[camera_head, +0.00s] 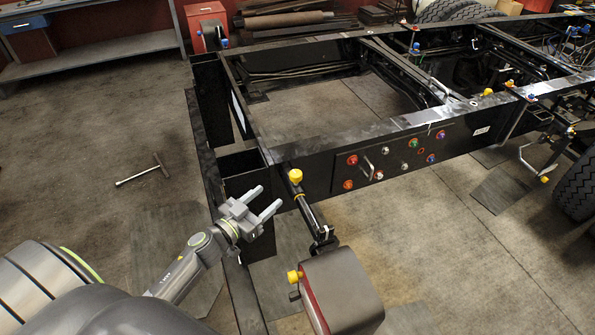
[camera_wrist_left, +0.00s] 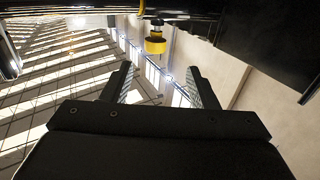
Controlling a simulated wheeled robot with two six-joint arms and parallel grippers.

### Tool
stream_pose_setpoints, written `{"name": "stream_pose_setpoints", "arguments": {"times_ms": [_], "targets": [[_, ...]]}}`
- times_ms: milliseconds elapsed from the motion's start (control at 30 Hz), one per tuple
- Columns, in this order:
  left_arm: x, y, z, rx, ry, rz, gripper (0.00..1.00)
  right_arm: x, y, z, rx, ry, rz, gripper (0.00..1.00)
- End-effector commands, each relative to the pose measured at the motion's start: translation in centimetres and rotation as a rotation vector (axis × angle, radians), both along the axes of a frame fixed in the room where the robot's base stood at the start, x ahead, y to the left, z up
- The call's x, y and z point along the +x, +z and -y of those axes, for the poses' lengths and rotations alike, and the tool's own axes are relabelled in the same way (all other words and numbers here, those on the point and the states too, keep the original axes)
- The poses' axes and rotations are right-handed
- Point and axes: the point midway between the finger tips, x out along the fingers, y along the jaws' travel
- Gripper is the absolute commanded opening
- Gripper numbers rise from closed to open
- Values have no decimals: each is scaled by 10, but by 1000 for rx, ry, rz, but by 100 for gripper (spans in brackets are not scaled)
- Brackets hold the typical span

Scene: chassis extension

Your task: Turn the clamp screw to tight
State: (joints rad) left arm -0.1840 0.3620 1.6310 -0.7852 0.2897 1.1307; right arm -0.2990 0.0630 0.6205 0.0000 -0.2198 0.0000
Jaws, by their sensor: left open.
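A yellow-capped knob (camera_head: 295,176) stands on the black frame's front corner, at the upper end of a slanted black cylinder. I cannot tell for sure whether it is the clamp screw. Another yellow knob (camera_head: 294,276) is on the side of a dark box. In the left wrist view a yellow round knob (camera_wrist_left: 155,45) hangs below a dark beam, beyond the fingertips and between them. My left gripper (camera_head: 270,198) is open and empty, just left of and below the upper yellow knob, apart from it. It also shows open in the left wrist view (camera_wrist_left: 158,70). My right gripper is out of view.
The black chassis frame (camera_head: 393,126) crosses the view, with a panel of coloured knobs and a handle. The dark box (camera_head: 345,290) hangs in front. A T-handled tool (camera_head: 143,172) lies on the floor at left. A bench (camera_head: 90,52) stands behind.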

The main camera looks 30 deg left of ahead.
Motion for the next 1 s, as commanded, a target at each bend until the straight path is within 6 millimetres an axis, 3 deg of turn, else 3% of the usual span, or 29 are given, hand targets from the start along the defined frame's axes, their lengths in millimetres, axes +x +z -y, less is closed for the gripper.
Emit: {"name": "stream_pose_setpoints", "arguments": {"times_ms": [133,400,600,800,1000], "targets": [[31,3,8,-4,-1,3,53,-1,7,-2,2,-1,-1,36],[84,1,21,-1,-2,2,53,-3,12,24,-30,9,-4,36],[114,-1,29,-3,-2,0,53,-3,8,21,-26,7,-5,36],[130,0,33,-2,-2,1,53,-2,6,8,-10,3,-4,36],[132,0,33,-1,-1,0,53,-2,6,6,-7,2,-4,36]]}}
